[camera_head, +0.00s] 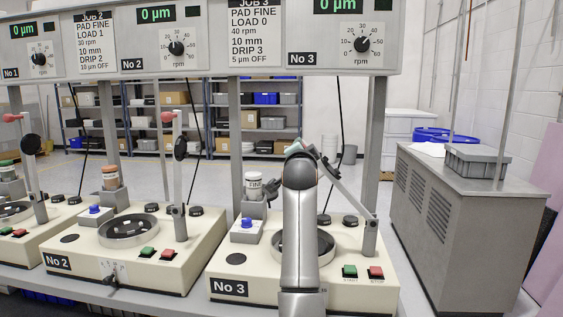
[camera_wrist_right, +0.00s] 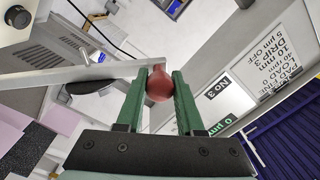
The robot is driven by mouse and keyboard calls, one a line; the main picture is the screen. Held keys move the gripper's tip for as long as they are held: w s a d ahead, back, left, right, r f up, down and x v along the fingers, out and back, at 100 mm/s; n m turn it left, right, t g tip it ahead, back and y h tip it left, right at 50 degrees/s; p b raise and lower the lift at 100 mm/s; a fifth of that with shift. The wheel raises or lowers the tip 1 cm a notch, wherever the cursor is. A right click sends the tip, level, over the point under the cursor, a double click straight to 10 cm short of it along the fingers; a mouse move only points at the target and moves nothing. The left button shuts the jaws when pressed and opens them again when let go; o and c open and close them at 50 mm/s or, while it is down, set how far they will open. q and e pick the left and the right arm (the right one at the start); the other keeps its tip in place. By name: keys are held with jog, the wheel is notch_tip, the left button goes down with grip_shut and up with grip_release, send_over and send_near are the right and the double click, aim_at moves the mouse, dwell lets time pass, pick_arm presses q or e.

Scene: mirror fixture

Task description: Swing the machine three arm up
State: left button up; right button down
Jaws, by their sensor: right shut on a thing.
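The arm of machine three (camera_head: 347,190) is a grey bar that slants up and to the left from its pivot post (camera_head: 370,236) on the right of machine No 3 (camera_head: 320,292). It also shows in the right wrist view (camera_wrist_right: 85,75). Its red knob (camera_wrist_right: 159,86) sits between the green fingers of my right gripper (camera_wrist_right: 160,78), which is shut on it. In the head view my own right arm stands in front and hides the knob and most of the gripper. My left gripper is not in view.
Machine No 2 (camera_head: 82,257) stands to the left, its arm (camera_head: 178,165) upright. The display panel (camera_head: 345,60) hangs above on grey posts. A bottle (camera_head: 254,187) and blue knob (camera_head: 246,223) stand left of machine three's plate. A grey cabinet (camera_head: 455,230) is at right.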

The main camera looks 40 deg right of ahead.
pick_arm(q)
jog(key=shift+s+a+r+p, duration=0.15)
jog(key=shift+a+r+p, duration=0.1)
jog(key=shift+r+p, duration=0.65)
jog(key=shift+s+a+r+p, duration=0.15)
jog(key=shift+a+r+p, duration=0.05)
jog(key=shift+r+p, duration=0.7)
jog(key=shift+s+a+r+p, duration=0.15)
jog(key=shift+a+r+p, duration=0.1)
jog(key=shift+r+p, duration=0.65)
pick_arm(e)
jog(key=s+d+r+m, duration=0.4)
jog(key=s+d, duration=0.3)
jog(key=s, duration=0.2)
jog(key=s+d+r+m, duration=0.4)
jog(key=s+d+m, duration=0.2)
jog(key=s+d, duration=0.2)
jog(key=shift+s+d+g+h, duration=0.2)
jog(key=shift+s+g+h, duration=0.1)
jog(key=shift+s+h, duration=0.15)
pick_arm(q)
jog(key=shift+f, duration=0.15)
pick_arm(e)
jog(key=shift+s, duration=0.1)
jog(key=c, duration=0.7)
grip_release()
jog(key=shift+s+d+f, duration=0.1)
jog(key=shift+s+d, duration=0.05)
jog(key=shift+c, duration=0.2)
jog(key=shift+o, duration=0.9)
